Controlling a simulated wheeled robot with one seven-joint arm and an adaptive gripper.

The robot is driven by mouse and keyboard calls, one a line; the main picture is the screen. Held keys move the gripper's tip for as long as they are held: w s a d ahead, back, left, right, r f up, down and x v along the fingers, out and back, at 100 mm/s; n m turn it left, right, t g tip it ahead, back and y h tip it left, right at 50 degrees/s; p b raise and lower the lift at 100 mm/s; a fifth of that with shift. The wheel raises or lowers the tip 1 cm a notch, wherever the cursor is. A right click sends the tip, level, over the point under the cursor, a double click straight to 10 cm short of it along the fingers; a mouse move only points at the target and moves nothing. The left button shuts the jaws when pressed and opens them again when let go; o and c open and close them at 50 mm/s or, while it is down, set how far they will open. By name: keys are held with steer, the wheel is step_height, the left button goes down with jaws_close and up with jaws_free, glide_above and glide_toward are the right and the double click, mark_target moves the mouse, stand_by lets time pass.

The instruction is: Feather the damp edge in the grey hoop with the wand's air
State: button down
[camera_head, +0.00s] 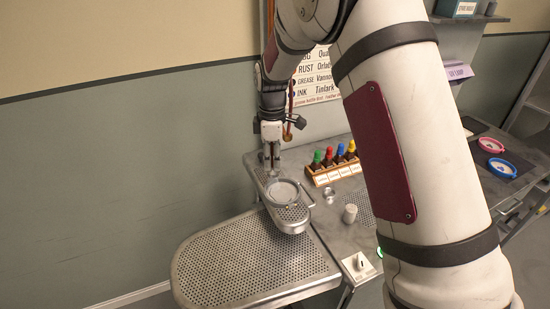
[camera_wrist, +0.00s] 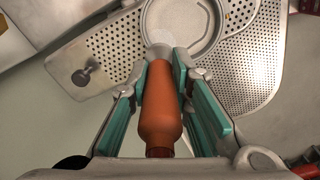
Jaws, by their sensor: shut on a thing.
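The grey hoop (camera_head: 284,193) lies on the small perforated arm board (camera_head: 292,217). Its rim also shows at the top of the wrist view (camera_wrist: 214,48), with pale cloth (camera_wrist: 182,20) inside it. My gripper (camera_head: 271,160) is above the board, near the hoop's far side. In the wrist view my gripper (camera_wrist: 163,75) is shut on the wand's orange handle (camera_wrist: 160,105), one teal-padded finger on each side. The wand's pale front end (camera_wrist: 160,51) points toward the hoop's near edge and overlaps it in view.
A larger perforated board (camera_head: 250,258) extends at the front left. A wooden rack of bottles with coloured caps (camera_head: 334,171), a small metal cup (camera_head: 329,195) and a white cylinder (camera_head: 350,213) stand right of the hoop. Pink (camera_head: 491,145) and blue (camera_head: 502,168) hoops lie farther right.

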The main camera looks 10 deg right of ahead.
steer(key=shift+s+a, duration=0.1)
steer(key=shift+s+a+p, duration=0.55)
steer(key=shift+s+a, duration=0.2)
steer(key=shift+s, duration=0.1)
steer(key=shift+s+a+p, duration=0.1)
steer(key=shift+s+p, duration=0.65)
steer(key=shift+s, duration=0.5)
steer(key=shift+s, duration=0.15)
steer(key=shift+s+d+p, duration=0.65)
steer(key=shift+s+p, duration=0.05)
steer(key=shift+s, duration=0.2)
